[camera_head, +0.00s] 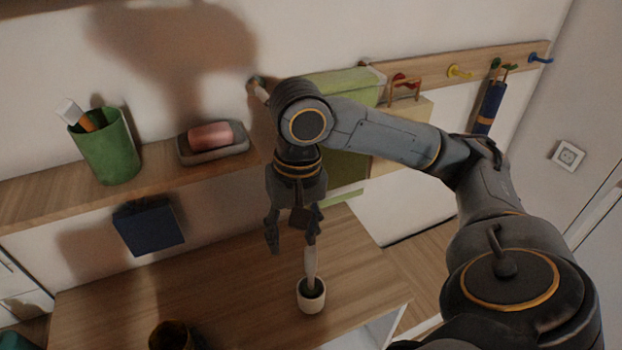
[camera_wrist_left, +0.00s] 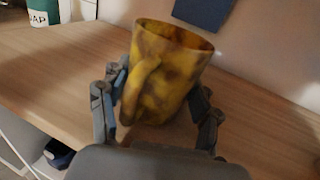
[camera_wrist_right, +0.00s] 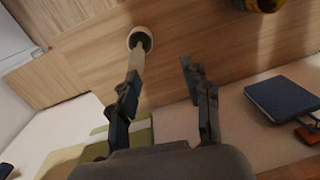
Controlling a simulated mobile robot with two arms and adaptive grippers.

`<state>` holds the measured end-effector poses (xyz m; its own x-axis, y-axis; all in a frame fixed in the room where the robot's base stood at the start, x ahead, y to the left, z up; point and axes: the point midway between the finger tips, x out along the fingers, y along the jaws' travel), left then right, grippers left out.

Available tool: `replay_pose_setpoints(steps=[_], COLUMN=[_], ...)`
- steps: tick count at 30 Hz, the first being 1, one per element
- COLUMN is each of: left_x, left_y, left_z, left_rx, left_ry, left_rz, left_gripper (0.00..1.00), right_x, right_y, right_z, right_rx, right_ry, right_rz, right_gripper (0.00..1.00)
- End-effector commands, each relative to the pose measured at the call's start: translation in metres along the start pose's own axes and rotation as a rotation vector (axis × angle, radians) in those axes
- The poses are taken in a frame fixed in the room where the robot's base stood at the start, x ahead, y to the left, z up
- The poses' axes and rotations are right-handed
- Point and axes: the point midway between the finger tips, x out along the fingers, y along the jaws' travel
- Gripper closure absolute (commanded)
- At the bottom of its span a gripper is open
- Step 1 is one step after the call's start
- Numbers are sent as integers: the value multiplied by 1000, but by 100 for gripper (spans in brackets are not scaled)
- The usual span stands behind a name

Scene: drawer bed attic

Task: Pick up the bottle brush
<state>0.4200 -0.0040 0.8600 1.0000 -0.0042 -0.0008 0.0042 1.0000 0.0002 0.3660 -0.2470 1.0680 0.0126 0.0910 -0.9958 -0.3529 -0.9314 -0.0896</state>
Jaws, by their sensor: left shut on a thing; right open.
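The bottle brush (camera_head: 310,262) has a pale handle and stands upright in a small white pot (camera_head: 302,301) with a dark inside. My right gripper (camera_head: 292,240) is open above it, fingers pointing down. In the right wrist view, the brush handle (camera_wrist_right: 136,61) runs up to the left finger of the right gripper (camera_wrist_right: 159,78), not midway between the fingers; I cannot tell whether they touch. My left gripper (camera_wrist_left: 158,105) is shut on a mottled yellow-brown mug (camera_wrist_left: 172,75), with fingers on both sides. The mug's top (camera_head: 172,335) shows at the bottom of the head view.
A wooden desk (camera_head: 230,285) lies below. A shelf (camera_head: 215,182) above it holds a green cup (camera_head: 107,147) and a soap dish (camera_head: 214,150) with pink soap. A dark blue box (camera_head: 147,226) is below the shelf. A peg rail (camera_head: 500,62) is at the right. Bare desk surrounds the pot.

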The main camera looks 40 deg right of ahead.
Motion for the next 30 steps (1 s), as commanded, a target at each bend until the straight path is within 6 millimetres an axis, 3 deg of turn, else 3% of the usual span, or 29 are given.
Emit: replay_pose_setpoints(steps=[4,8,16,25,30], left_x=[0,0,0,0,0], left_y=[0,0,0,0,0], left_z=[0,0,0,0,0], left_rx=[0,0,0,0,0], left_ry=[0,0,-1,-1,-1], left_rz=[0,0,0,0,0], left_gripper=[76,76,76,76,76], right_x=[-15,-13,31,57,82], right_y=[16,22,28,32,40], right_z=[-2,-2,-2,-2,0], right_rx=[153,211,218,217,216], right_ry=[21,27,26,27,26], right_rz=[63,88,93,91,91], right_gripper=[52,52,52,52,52])
